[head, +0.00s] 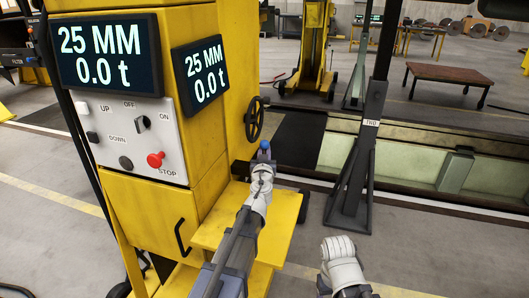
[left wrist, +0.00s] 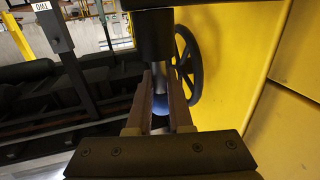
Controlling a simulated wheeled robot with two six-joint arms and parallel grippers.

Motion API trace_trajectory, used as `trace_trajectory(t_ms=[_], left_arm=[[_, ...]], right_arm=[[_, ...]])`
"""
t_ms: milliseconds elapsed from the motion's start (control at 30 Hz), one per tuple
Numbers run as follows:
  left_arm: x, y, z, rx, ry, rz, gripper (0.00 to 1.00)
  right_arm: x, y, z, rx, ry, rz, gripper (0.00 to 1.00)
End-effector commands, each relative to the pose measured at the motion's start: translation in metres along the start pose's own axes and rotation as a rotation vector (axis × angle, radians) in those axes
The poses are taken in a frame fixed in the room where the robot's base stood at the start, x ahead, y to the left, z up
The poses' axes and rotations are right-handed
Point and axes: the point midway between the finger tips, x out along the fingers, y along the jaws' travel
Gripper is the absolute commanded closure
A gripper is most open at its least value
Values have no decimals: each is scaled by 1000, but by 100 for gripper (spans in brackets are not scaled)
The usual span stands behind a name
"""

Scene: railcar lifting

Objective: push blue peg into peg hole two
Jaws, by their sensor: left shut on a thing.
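The blue peg (head: 265,146) shows as a small blue knob at the tip of my left gripper (head: 263,160), beside the yellow lifting machine. In the left wrist view the blue peg (left wrist: 160,103) is between the two brown fingers of my left gripper (left wrist: 158,90), which is shut on it. A black block (left wrist: 153,35) is just beyond the fingertips. The peg's far end is hidden, and I cannot tell whether it is in a hole. A black stand (head: 371,150) labelled TWO is to the right of the peg. My right arm's end (head: 342,262) is low in the head view; its fingers are unclear.
The yellow machine (head: 205,120) has displays reading 25 MM and 0.0 t. A black handwheel (head: 254,119) is on its side, close to my left gripper. A yellow shelf (head: 225,222) lies under my left arm.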

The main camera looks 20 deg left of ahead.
Motion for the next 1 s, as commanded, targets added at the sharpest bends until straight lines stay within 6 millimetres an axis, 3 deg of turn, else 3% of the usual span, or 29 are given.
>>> trace_trajectory(t_ms=[867, 900, 1000], left_arm=[[0, 0, 22, 0, 0, 0, 100], [0, 0, 21, 0, 0, 0, 78], [0, 0, 21, 0, 0, 0, 67]], right_arm=[[22, -2, -1, 0, 0, 0, 30], [21, -2, -1, 0, 0, 0, 30], [20, -2, -1, 0, 0, 0, 30]])
